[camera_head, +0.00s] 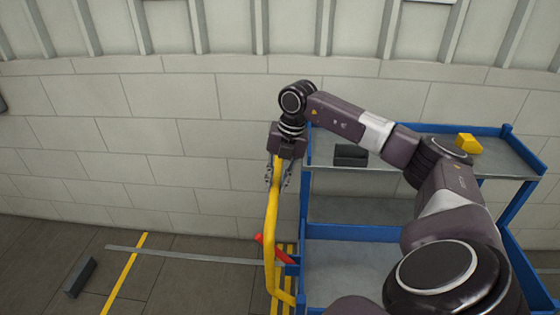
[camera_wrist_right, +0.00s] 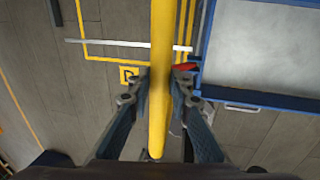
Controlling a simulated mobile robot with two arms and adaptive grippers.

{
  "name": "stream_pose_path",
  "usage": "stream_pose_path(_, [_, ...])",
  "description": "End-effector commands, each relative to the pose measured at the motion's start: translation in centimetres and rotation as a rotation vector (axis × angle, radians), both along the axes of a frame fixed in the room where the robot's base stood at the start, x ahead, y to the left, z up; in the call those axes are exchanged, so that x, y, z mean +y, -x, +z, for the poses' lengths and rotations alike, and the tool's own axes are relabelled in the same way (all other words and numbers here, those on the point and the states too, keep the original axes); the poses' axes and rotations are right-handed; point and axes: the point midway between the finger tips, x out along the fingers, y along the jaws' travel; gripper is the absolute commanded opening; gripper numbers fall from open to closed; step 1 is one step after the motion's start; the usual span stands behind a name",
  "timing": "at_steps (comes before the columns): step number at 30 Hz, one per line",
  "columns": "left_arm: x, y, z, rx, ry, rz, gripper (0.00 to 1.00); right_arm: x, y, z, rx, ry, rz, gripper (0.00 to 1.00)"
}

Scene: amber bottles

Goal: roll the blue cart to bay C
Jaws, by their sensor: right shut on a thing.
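The blue cart (camera_head: 345,232) with grey shelves stands at the right in the head view. Its blue edge and a grey shelf also show in the wrist view (camera_wrist_right: 265,101). Its upright yellow handle (camera_head: 270,230) is at the cart's left end and crosses the middle of the wrist view (camera_wrist_right: 162,45). My right gripper (camera_head: 280,184) is shut on the handle near its top, with a finger on each side (camera_wrist_right: 158,98). A red part (camera_head: 272,250) sits beside the handle low down. My left gripper is not in view. I see no bay C mark.
A dark box (camera_head: 350,155) and a yellow block (camera_head: 468,144) are on the cart's top shelf. Yellow lines (camera_head: 124,272), a grey strip (camera_head: 180,254) and a dark block (camera_head: 80,277) are on the floor. A yellow floor sign (camera_wrist_right: 129,74) seems to read D. A wall stands behind.

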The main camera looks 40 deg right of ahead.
Motion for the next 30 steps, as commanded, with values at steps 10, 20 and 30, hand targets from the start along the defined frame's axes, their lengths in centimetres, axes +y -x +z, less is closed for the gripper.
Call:
stream_pose_path(10, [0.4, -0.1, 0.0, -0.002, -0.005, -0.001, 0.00, 0.1, -0.1, 0.1, -0.002, -0.002, 0.005, 0.21])
stream_pose_path(20, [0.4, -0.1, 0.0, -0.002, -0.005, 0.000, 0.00, 0.0, 0.0, 0.1, 0.000, 0.000, 0.003, 0.36])
stream_pose_path(30, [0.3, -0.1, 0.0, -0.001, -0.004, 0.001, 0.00, -0.4, 0.4, 3.2, -0.005, 0.001, 0.002, 0.36])
